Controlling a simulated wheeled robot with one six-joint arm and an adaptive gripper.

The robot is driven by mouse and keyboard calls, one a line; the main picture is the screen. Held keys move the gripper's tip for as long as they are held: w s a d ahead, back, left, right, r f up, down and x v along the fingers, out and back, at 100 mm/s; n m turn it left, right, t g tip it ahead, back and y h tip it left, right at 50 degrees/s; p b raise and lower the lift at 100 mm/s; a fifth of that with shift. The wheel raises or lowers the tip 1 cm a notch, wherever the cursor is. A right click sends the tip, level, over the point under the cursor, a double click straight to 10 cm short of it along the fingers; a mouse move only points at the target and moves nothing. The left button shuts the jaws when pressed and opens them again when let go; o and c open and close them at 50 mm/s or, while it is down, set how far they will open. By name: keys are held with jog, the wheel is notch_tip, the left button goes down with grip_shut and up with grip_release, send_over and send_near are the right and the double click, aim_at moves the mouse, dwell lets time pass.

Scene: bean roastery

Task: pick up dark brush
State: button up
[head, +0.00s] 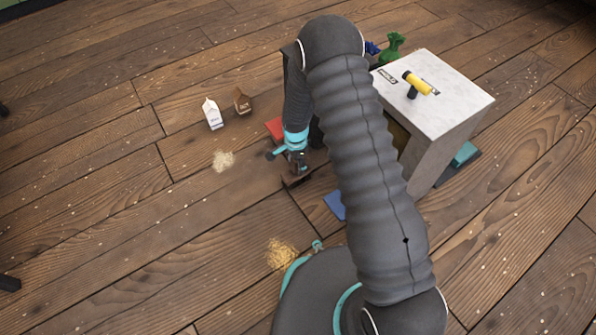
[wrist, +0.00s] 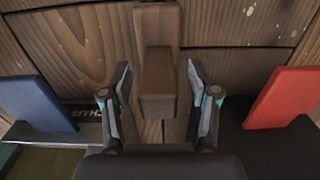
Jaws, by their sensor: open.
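A dark brown wooden piece, which looks like the dark brush (wrist: 157,80), lies between the fingers of my gripper (wrist: 160,95) in the wrist view. It has a long flat part reaching to the top edge and a thicker block nearer to me. My gripper is open, with one finger on each side and a visible gap to the wood. In the head view my gripper (head: 296,170) is low near the floor, beside a white-topped stand, and a dark brown edge of the brush (head: 291,183) shows under it. My arm hides much of this area.
A blue panel (wrist: 38,103) and a red panel (wrist: 281,98) stand left and right of my gripper. Two cartons (head: 212,114) (head: 242,101) and pale piles (head: 223,161) (head: 281,254) are on the floor.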

grip_shut()
dwell(0.3)
notch_tip(320, 180, up, 10)
jog(key=shift+p, duration=0.8)
